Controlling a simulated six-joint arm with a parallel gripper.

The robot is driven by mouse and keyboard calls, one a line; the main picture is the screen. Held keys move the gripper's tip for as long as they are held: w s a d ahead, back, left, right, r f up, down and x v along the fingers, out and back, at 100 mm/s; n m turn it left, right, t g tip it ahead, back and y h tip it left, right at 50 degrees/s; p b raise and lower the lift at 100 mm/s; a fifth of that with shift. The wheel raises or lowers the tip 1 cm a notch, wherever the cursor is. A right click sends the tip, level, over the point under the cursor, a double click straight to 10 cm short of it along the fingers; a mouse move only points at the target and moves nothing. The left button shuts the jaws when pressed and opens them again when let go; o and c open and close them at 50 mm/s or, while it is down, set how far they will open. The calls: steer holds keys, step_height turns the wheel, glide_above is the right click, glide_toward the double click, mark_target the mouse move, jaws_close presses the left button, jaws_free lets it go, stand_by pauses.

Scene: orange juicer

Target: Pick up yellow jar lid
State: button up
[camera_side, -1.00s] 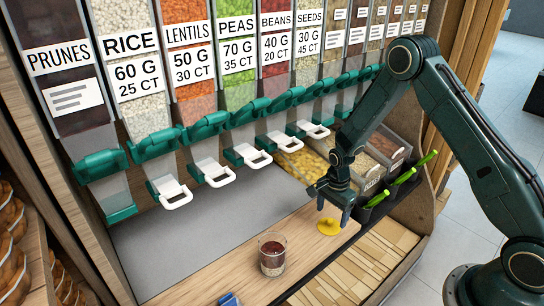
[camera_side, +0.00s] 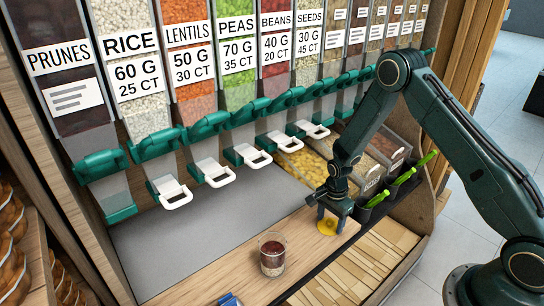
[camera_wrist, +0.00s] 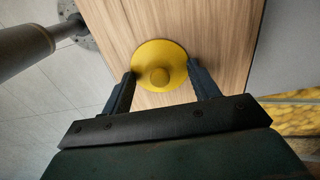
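The yellow jar lid (camera_side: 327,227) lies flat on the wooden counter, a round disc with a raised knob in the middle. In the wrist view the lid (camera_wrist: 160,54) sits at the top centre, knob facing the camera. My gripper (camera_side: 331,219) is low over the counter at the lid, pointing down. In the wrist view my gripper (camera_wrist: 160,88) is open, with one finger on each side of the lid's near edge. I cannot tell whether the fingers touch the lid.
A glass jar (camera_side: 272,254) with dark contents stands on the counter to the left. A blue object (camera_side: 230,300) is at the bottom edge. Green-handled scoops (camera_side: 404,176) and open bins (camera_side: 369,183) are right of my gripper. Dispensers with white spouts (camera_side: 217,173) line the back.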

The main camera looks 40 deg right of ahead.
mark_target(330, 220)
steer(key=c, duration=0.7)
steer(key=shift+s, duration=0.1)
steer(key=shift+c, duration=0.9)
steer(key=shift+f, duration=0.1)
steer(key=shift+c, duration=0.2)
steer(key=shift+r, duration=0.25)
jaws_close()
step_height(330, 220, up, 10)
steer(key=shift+f, duration=0.15)
